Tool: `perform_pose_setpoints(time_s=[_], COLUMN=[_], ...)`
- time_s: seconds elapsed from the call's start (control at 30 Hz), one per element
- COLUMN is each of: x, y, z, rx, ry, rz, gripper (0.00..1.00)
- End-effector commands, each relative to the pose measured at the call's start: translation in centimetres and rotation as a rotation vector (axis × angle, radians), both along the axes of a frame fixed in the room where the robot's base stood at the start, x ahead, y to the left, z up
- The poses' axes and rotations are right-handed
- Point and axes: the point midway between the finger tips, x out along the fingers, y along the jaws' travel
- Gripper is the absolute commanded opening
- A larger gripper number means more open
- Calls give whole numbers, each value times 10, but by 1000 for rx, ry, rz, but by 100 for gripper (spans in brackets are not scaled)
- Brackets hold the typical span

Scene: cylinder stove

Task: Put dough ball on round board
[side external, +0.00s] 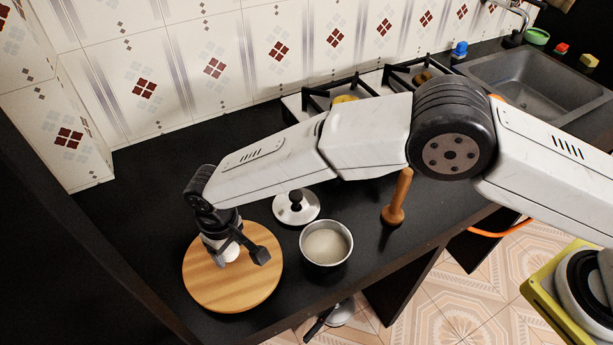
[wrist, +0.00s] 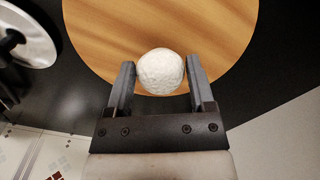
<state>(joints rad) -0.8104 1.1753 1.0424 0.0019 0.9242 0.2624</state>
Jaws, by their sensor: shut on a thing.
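The dough ball (wrist: 160,72) is white, round and rough in the wrist view. It sits between the two fingers of my gripper (wrist: 160,85), which is shut on it. In the side view the dough ball (side external: 231,253) shows partly below my gripper (side external: 238,250). The round board (side external: 210,289) is light brown wood and lies on the black counter at the lower left. My gripper and the ball are over the board; I cannot tell whether the ball touches it. The board (wrist: 210,25) also fills the top of the wrist view behind the ball.
A metal pot (side external: 326,244) with pale contents stands right of the board. A metal lid (side external: 296,207) with a black knob lies behind it. A wooden pestle-like tool (side external: 396,200) stands further right. The stove (side external: 320,97) and sink (side external: 530,85) are behind. The counter left of the board is clear.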

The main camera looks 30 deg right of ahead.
Motion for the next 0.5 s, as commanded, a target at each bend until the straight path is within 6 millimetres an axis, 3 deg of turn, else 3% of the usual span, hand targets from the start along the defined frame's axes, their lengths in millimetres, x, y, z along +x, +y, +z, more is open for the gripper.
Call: perform_pose_setpoints(time_s=[0.2, 0.5], x=[0, 0], y=[0, 0], z=[-22, -24], rx=[-1, 0], ry=[1, 0], rz=[0, 0], gripper=[22, 22])
